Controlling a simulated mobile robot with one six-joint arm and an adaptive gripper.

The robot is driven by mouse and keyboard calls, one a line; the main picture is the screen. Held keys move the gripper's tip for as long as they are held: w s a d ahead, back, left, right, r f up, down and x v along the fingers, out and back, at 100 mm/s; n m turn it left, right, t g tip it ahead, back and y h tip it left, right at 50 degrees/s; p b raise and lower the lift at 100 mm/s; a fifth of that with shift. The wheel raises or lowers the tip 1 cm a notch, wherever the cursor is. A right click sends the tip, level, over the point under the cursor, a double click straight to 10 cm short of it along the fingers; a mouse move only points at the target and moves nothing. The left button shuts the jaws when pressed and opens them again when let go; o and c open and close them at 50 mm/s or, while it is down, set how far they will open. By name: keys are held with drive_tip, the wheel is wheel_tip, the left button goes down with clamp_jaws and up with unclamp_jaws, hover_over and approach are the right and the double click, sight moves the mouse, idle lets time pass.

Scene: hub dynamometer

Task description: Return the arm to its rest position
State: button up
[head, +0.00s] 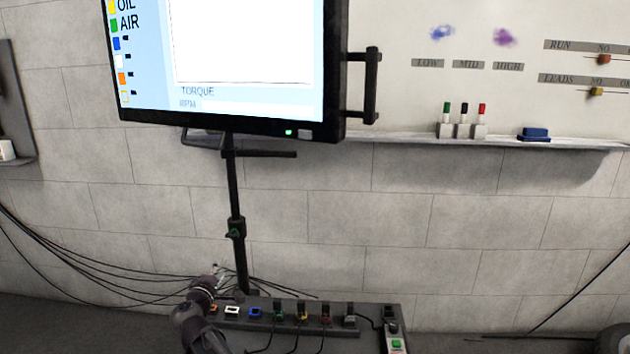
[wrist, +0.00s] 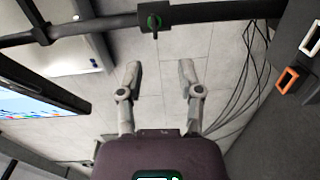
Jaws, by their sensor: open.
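My gripper (head: 218,270) shows small at the bottom of the head view, beside the foot of the monitor's stand and at the left end of the socket panel. In the wrist view its two fingers (wrist: 160,73) are spread apart with nothing between them; only the wall shows behind the gap. My arm comes up from the bottom edge in the head view, bent, and hides the panel's left end. No rest mark or cradle shows.
The black stand pole (head: 235,195) carries the monitor (head: 335,70) and crosses the wrist view beyond the fingertips (wrist: 205,14). Loose cables (head: 95,268) hang left of the gripper. The socket panel (head: 375,312) holds several coloured plugs. A wall shelf (head: 400,146) holds markers.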

drive_tip(key=s+d+f+m+g+h, duration=0.1)
drive_tip(key=d+f+m+g, duration=0.2)
drive_tip(key=d, duration=0.6)
drive_tip(key=s+d+f+m+g+h, duration=0.1)
drive_tip(key=d+f+m+g+h, duration=0.2)
drive_tip(key=d, duration=0.6)
drive_tip(key=s+d+f+m+g, duration=0.1)
drive_tip(key=d+f+m+g, duration=0.25)
drive_tip(key=d, duration=0.65)
drive_tip(key=s+d+f+m+g+y, duration=0.1)
drive_tip(key=s+d+f+m+g, duration=0.1)
drive_tip(key=s+d, duration=0.2)
drive_tip(key=s+d+f+m+g+y, duration=0.2)
drive_tip(key=s+d+f+g, duration=0.1)
drive_tip(key=s+d, duration=0.2)
drive_tip(key=s+d+f+m+g+y, duration=0.2)
drive_tip(key=s+d+f, duration=0.1)
drive_tip(key=s+d, duration=0.2)
drive_tip(key=shift+s+d+f+g, duration=0.1)
drive_tip(key=shift+s+d+g, duration=0.05)
drive_tip(key=shift+s, duration=0.45)
drive_tip(key=shift+s+d+f+g, duration=0.1)
drive_tip(key=shift+s, duration=0.45)
drive_tip(key=shift+s+d+r+m+y+p, duration=0.4)
drive_tip(key=shift+s+r+y+p, duration=0.2)
drive_tip(key=shift+s+r+p, duration=0.1)
wheel_tip(320, 180, up, 32)
drive_tip(key=p, duration=3.2)
drive_tip(key=shift+f, duration=0.1)
